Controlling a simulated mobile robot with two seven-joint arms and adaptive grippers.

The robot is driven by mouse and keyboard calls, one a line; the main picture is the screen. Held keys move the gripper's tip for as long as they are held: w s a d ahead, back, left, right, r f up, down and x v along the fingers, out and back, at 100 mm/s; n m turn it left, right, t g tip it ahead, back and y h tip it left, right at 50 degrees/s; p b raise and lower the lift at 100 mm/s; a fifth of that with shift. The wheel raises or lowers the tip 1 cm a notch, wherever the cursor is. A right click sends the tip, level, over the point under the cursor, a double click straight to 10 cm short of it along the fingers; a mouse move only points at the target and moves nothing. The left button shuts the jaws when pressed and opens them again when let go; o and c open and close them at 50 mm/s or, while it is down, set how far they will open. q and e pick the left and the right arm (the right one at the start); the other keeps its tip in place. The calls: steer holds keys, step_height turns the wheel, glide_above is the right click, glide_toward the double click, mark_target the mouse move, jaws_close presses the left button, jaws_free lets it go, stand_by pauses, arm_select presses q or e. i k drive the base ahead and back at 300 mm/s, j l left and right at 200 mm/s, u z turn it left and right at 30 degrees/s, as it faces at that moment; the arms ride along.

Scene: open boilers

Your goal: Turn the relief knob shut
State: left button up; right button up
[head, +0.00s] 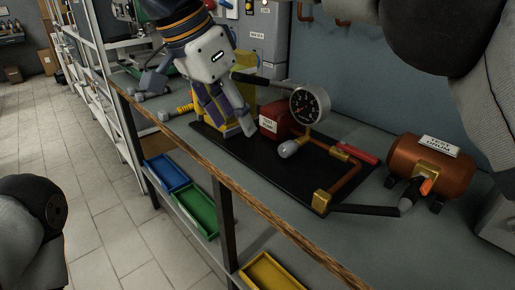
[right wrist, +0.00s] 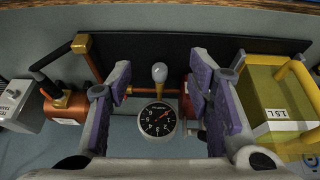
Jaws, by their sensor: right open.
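A grey rounded knob (head: 289,149), which I take to be the relief knob, sticks out low in front of the dial gauge (head: 309,105) on the test pump. In the right wrist view the knob (right wrist: 159,73) stands upright on a brass stem above the gauge (right wrist: 157,119). My right gripper (head: 232,128) is open and empty, left of the knob in the head view. In the wrist view its purple-padded fingers (right wrist: 160,80) lie either side of the knob in the picture, with visible gaps. Contact does not show. My left gripper is out of view.
The red pump body (head: 270,125) sits on a black base plate (head: 222,143). A yellow can (right wrist: 276,95) stands beside it. A copper pipe (head: 346,177) and dark hose lead to the copper test drum (head: 402,150). Bench tools lie at the left.

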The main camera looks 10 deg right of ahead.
mark_target(288, 148)
steer(key=i+j+z, duration=0.1)
steer(key=j+z, duration=0.35)
steer(key=j, duration=0.15)
steer(key=j+z, duration=0.4)
steer(key=j, duration=0.2)
steer(key=i+j+z, duration=0.15)
steer(key=j+z, duration=0.2)
steer(key=i+j+z, duration=0.1)
steer(key=j+z, duration=0.65)
steer(key=i+j+z, duration=0.2)
steer(key=j+z, duration=0.25)
